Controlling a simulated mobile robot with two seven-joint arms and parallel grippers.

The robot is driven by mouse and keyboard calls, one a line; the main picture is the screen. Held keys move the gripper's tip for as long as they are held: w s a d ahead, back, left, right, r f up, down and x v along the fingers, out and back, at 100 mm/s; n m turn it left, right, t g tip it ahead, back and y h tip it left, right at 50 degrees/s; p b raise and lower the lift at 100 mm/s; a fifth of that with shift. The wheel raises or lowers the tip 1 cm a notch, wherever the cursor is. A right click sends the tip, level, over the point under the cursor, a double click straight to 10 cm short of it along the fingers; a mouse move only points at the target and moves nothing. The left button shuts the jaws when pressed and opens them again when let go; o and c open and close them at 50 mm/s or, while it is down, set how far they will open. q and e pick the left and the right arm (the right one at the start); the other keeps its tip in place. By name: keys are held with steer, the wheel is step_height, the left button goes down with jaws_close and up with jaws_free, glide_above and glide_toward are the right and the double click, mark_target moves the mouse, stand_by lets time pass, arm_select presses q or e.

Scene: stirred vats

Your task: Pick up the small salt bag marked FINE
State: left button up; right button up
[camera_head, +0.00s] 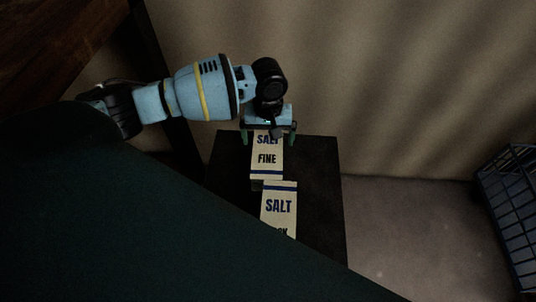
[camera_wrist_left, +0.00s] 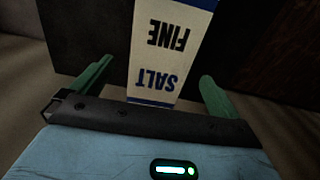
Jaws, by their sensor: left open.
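The salt bag marked FINE (camera_head: 266,160) is cream with blue stripes and stands on a dark stand (camera_head: 320,190). My left gripper (camera_head: 269,138) is open at the bag's far end, with a green finger on either side of it. In the left wrist view the FINE bag (camera_wrist_left: 170,50) appears upside down between the open fingers, with a gap on both sides. A second salt bag (camera_head: 279,208) is nearer in the head view; its lower word is mostly hidden by a dark green surface. My right gripper is not in view.
A blue wire basket (camera_head: 510,210) is at the right edge. The large dark green surface (camera_head: 130,230) covers the lower left and hides part of the stand. Bare floor (camera_head: 420,230) lies between the stand and the basket.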

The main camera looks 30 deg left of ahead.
mark_target(268, 147)
arm_select(q)
steer(key=shift+s+f+b, duration=0.2)
steer(key=shift+f+b, duration=0.1)
steer(key=shift+f, duration=2.25)
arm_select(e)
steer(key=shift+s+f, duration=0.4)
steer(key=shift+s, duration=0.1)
arm_select(q)
steer(key=c, duration=1.7)
steer(key=shift+w+r, duration=0.15)
steer(key=shift+r, duration=0.15)
steer(key=shift+c, duration=0.4)
step_height(268, 147, up, 8)
steer(key=shift+r+p, duration=0.2)
steer(key=shift+p, duration=0.5)
steer(key=shift+r, duration=0.65)
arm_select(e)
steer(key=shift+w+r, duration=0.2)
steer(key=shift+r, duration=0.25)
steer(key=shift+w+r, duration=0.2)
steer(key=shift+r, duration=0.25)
